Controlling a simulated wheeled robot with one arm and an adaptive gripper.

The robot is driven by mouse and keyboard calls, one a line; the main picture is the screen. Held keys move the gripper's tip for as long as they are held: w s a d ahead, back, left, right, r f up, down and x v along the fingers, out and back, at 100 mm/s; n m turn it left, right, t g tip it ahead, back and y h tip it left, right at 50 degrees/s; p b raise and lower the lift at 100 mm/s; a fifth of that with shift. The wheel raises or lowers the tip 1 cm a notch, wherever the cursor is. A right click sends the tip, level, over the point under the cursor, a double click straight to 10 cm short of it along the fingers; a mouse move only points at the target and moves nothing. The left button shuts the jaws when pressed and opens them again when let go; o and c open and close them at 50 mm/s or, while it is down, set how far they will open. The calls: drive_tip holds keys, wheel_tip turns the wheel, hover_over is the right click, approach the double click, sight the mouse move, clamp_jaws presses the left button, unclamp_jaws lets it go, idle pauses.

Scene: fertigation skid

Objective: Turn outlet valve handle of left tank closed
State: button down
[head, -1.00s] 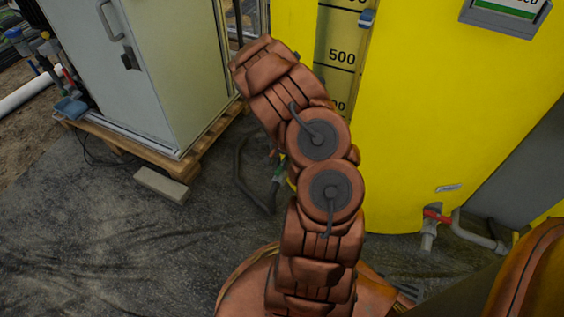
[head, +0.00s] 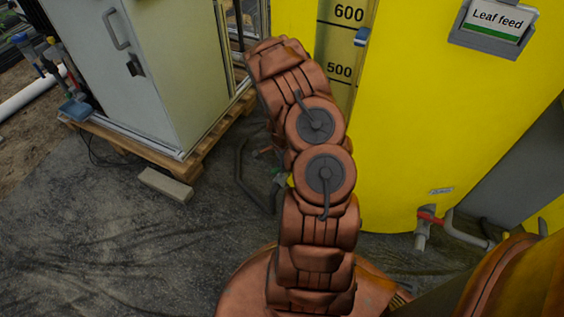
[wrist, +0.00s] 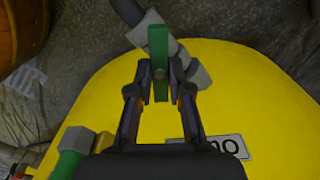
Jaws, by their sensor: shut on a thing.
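In the wrist view my gripper (wrist: 161,92) is shut on a green valve handle (wrist: 160,66), with one finger on each side of it. The handle sits on a grey valve body (wrist: 150,30) and points down the picture, between the fingertips. A yellow tank surface (wrist: 235,85) lies behind and below the fingers. My gripper is hidden behind my arm there.
A pale cabinet (head: 160,75) stands on a wooden pallet (head: 205,140) at the left, with a grey block (head: 165,185) in front. A red-handled valve (head: 430,217) is at the tank's lower right. Another green part (wrist: 68,165) shows lower left in the wrist view.

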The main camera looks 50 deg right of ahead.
drive_tip(key=m, duration=0.5)
drive_tip(key=shift+m+p, duration=0.3)
drive_tip(key=shift+p, duration=0.1)
drive_tip(key=m, duration=0.4)
drive_tip(key=shift+m, duration=0.4)
drive_tip(key=c, duration=1.1)
unclamp_jaws()
drive_tip(key=shift+r, duration=0.1)
drive_tip(key=shift+d+r, duration=0.1)
drive_tip(key=shift+r, duration=0.8)
wheel_tip(320, 180, up, 10)
